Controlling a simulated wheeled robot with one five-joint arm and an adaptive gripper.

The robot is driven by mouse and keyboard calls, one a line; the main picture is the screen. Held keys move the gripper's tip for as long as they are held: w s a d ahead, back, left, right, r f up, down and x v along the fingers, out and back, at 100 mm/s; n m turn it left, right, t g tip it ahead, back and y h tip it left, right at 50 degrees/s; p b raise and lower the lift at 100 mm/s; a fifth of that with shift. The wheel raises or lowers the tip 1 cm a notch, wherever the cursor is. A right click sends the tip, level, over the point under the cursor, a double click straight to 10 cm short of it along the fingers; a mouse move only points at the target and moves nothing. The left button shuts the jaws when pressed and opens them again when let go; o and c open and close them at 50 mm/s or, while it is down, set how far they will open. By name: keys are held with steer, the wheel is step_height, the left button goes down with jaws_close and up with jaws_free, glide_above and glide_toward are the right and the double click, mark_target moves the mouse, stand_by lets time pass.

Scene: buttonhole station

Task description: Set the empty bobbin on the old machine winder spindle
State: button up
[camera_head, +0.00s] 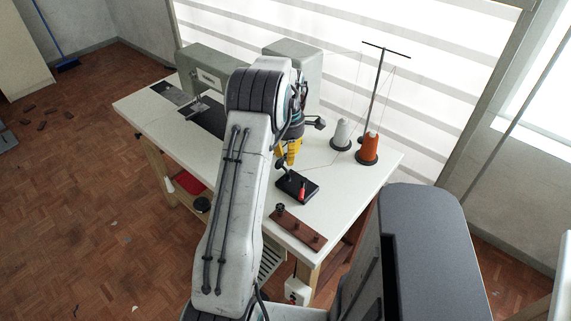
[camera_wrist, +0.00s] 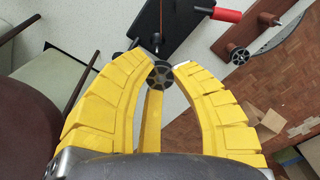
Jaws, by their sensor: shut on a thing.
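My gripper (camera_head: 290,152) has yellow fingers and hangs over the black winder near the table's front right. In the wrist view, its fingertips (camera_wrist: 160,68) are shut on the dark, spoked bobbin (camera_wrist: 160,76), which faces the camera flat-on. The winder (camera_head: 297,187) is a black base plate with a red lever (camera_head: 302,190). In the wrist view, the winder's plate (camera_wrist: 178,30) and red lever (camera_wrist: 227,14) lie beyond the bobbin. A thin upright shows just past the bobbin. I cannot tell whether the bobbin touches the spindle.
A brown peg board (camera_head: 297,230) stands at the table's front edge; a dark spoked disc (camera_wrist: 239,56) shows on it. A white thread cone (camera_head: 341,133) and an orange one (camera_head: 368,147) stand behind right. The sewing machine (camera_head: 210,68) is at the back left.

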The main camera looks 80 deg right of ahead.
steer(key=shift+d, duration=0.25)
steer(key=shift+f, duration=0.15)
steer(key=shift+f+b, duration=2.1)
steer(key=shift+f, duration=0.35)
steer(key=shift+f+b, duration=0.35)
steer(key=shift+f, duration=0.2)
steer(key=o, duration=0.7)
steer(key=shift+o, duration=0.2)
steer(key=shift+r, duration=0.1)
step_height(320, 180, up, 12)
steer(key=shift+f, duration=0.1)
